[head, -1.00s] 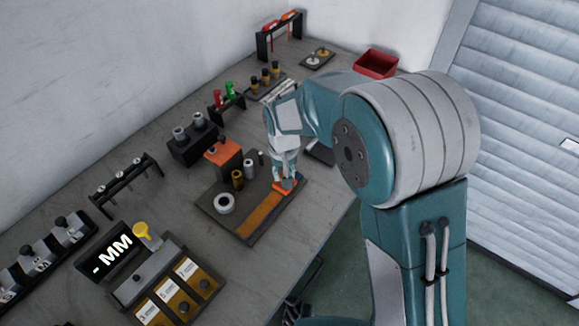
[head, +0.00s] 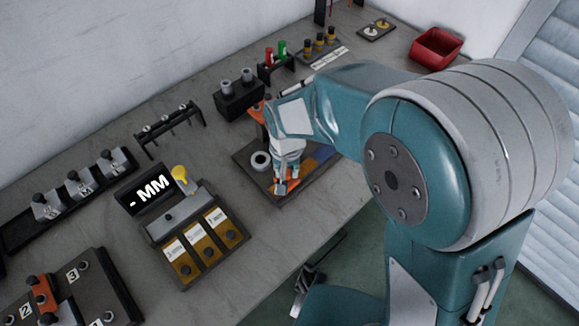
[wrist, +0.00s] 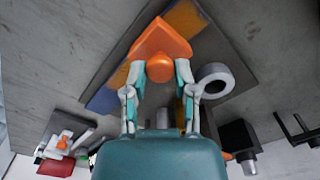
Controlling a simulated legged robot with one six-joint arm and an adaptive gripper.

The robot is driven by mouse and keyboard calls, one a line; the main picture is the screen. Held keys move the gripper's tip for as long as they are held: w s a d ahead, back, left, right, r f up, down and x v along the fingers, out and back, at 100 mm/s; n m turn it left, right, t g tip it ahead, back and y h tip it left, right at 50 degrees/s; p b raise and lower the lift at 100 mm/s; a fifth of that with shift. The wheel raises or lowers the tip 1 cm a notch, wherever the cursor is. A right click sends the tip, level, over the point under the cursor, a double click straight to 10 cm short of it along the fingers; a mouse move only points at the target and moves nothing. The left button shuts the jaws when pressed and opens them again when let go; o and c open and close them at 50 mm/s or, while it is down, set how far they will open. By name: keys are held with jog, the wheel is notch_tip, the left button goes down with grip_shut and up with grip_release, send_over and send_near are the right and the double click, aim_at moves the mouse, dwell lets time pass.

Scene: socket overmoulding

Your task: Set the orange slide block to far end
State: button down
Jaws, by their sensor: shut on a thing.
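The orange slide block (wrist: 158,38) sits on a track in a dark base plate (wrist: 222,50), its round knob (wrist: 160,69) toward me in the wrist view. My gripper (wrist: 160,76) is shut on the block, with a finger on each side of the knob. In the head view my gripper (head: 281,186) is at the plate's lower-left part, and only small orange bits of the block show around the fingers. Yellow-orange track (wrist: 188,18) shows beyond the block in the wrist view. A blue track section (head: 326,152) shows behind it, toward the upper right in the head view.
A pale ring (wrist: 214,80) stands on the plate beside the track. A display box (head: 150,189) and a panel with several labelled plates (head: 195,245) stand left of the plate, with bare bench between.

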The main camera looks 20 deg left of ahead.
jog(key=shift+c, duration=2.1)
grip_release()
jog(key=shift+s+a, duration=0.1)
jog(key=shift+s, duration=0.25)
jog(key=shift+a+f, duration=0.1)
jog(key=shift+a, duration=0.05)
jog(key=shift+w, duration=0.1)
jog(key=shift+r, duration=0.3)
notch_tip(320, 180, up, 11)
jog(key=shift+r, duration=0.15)
